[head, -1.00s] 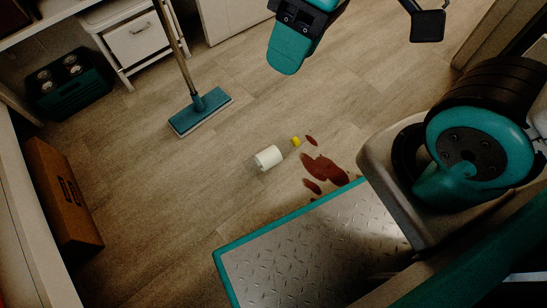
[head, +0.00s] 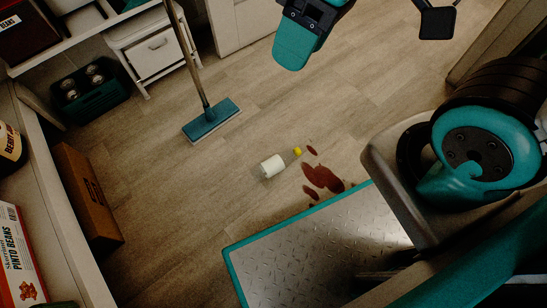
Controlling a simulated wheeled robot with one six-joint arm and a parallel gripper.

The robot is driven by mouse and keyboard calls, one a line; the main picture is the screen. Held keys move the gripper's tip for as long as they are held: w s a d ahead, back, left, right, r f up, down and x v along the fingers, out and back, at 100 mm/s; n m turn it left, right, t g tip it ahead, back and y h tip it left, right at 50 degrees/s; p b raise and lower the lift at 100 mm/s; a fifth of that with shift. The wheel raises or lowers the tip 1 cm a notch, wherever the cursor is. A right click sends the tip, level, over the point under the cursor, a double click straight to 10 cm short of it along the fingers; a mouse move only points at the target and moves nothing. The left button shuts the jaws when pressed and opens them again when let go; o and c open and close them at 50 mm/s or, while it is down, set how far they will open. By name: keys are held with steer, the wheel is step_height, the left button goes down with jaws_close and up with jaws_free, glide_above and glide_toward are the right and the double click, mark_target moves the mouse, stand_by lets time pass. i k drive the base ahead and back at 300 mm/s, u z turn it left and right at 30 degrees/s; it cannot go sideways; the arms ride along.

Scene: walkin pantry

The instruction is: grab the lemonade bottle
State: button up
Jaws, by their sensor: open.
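A white cylindrical container (head: 273,166), perhaps the lemonade bottle, lies on its side on the floor near the middle of the head view. A small yellow piece (head: 297,151), like a cap, is just to its upper right. No lemonade label is readable. My gripper (head: 368,43) is at the top edge, cut off by the frame, with a teal part on the left and a black pad on the right. Its jaws are apart, and nothing shows between them. It appears well above the floor and away from the white container.
Dark red patches (head: 322,177) are on the floor beside the container. A teal mop (head: 212,120) stands to the upper left. A cardboard box (head: 88,195) and dark crate (head: 90,93) line the left. Shelves with goods, including a pinto beans box (head: 20,255), edge the left.

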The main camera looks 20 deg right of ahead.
mark_target(275, 164)
steer(key=u, duration=2)
steer(key=k, duration=0.6)
steer(key=z, duration=1.5)
